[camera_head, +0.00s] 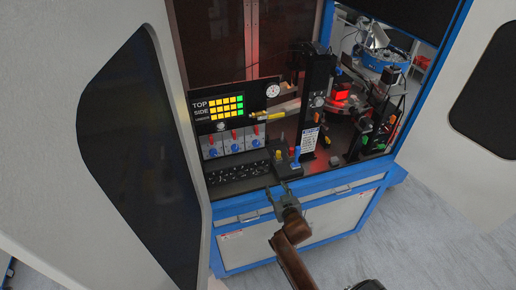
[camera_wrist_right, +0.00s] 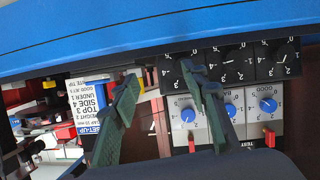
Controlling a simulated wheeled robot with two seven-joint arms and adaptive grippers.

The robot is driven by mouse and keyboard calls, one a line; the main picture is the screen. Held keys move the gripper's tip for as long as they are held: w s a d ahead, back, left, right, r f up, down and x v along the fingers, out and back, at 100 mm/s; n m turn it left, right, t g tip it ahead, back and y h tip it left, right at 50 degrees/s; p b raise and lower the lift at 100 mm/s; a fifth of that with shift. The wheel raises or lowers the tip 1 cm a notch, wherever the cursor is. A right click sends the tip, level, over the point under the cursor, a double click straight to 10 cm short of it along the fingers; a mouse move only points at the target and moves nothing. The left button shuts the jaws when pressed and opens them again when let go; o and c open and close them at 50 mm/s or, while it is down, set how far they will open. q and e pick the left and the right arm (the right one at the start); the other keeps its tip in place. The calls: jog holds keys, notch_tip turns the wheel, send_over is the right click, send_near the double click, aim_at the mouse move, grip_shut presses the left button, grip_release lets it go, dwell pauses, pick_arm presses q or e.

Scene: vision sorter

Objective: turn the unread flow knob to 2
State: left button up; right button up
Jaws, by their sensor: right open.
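Three black dials with white numbers show in the wrist view: left (camera_wrist_right: 172,78), middle (camera_wrist_right: 232,63) and right (camera_wrist_right: 283,58). Below them are white panels with a left blue knob (camera_wrist_right: 188,115), a middle blue knob (camera_wrist_right: 231,110) and a right blue knob (camera_wrist_right: 268,105). I cannot tell which one is the unread flow knob. In the head view the blue knobs (camera_head: 235,148) sit under a display (camera_head: 222,107) with yellow and green squares. My right gripper (camera_head: 278,190) is open and empty at the cabinet's front edge; its fingers (camera_wrist_right: 160,78) partly cover the left dial.
A set-up card (camera_wrist_right: 87,108) with numbered lines is left of the dials in the wrist view. Red levers (camera_wrist_right: 269,137) stand by the blue knobs. A black post (camera_head: 316,95) and a block with yellow and blue pegs (camera_head: 287,163) stand near the gripper.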

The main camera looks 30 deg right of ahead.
aim_at(257, 145)
jog(key=w+r+t, duration=0.1)
jog(key=w+r, duration=0.2)
jog(key=w, duration=0.2)
jog(key=w+r+t, duration=0.2)
jog(key=w+r, duration=0.1)
jog(key=w, duration=0.2)
jog(key=w+r+t, duration=0.1)
jog(key=w+r, duration=0.3)
jog(key=shift+w+d, duration=0.2)
jog(key=shift+w, duration=0.2)
jog(key=shift+w+d, duration=0.2)
jog(key=shift+w, duration=0.5)
jog(key=shift+c, duration=0.2)
grip_shut()
